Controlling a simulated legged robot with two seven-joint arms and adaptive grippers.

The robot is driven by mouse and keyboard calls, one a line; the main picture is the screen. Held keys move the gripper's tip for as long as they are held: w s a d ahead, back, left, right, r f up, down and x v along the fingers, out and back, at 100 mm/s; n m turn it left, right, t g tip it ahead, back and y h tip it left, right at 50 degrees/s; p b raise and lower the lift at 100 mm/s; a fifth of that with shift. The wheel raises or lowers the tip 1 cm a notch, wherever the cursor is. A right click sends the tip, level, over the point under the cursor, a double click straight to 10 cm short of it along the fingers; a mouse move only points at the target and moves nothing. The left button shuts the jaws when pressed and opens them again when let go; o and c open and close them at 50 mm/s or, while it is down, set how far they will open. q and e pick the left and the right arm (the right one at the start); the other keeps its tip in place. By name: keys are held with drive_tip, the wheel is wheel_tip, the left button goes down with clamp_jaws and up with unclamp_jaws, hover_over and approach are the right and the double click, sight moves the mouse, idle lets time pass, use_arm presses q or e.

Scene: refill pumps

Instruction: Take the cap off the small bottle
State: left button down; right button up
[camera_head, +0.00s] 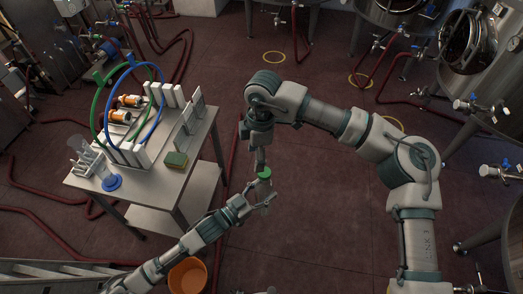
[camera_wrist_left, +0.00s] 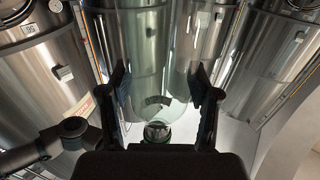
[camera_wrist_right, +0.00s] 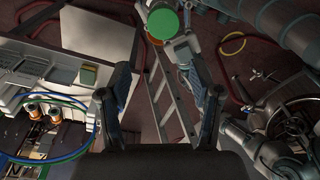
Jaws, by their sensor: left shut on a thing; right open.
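The green cap (camera_head: 265,173) shows as a small green disc in the head view and as a larger round green top (camera_wrist_right: 162,22) at the upper edge of the right wrist view. The clear small bottle (camera_wrist_left: 165,85) stands between the fingers of my left gripper (camera_wrist_left: 163,85), which is shut on it. In the head view my left gripper (camera_head: 262,200) is just below the cap. My right gripper (camera_head: 260,160) is just above the cap there, pointing down. Its fingers are apart and empty in the right wrist view (camera_wrist_right: 165,90), with the cap outside them.
A white table (camera_head: 195,170) at the left carries a rack with blue and green hoses, orange-ended bottles, a yellow-green sponge (camera_head: 176,160) and a blue-based stand (camera_head: 112,183). An orange bucket (camera_head: 187,275) and a ladder (camera_head: 60,272) are at the lower left. Steel tanks stand around.

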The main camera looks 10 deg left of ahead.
drive_tip(key=shift+w+d+r+m+t+h, duration=0.15)
drive_tip(key=shift+d+r+m+t+h, duration=0.2)
drive_tip(key=shift+d, duration=0.2)
drive_tip(key=shift+d+f, duration=0.2)
wheel_tip(320, 180, down, 7)
drive_tip(key=shift+f, duration=0.2)
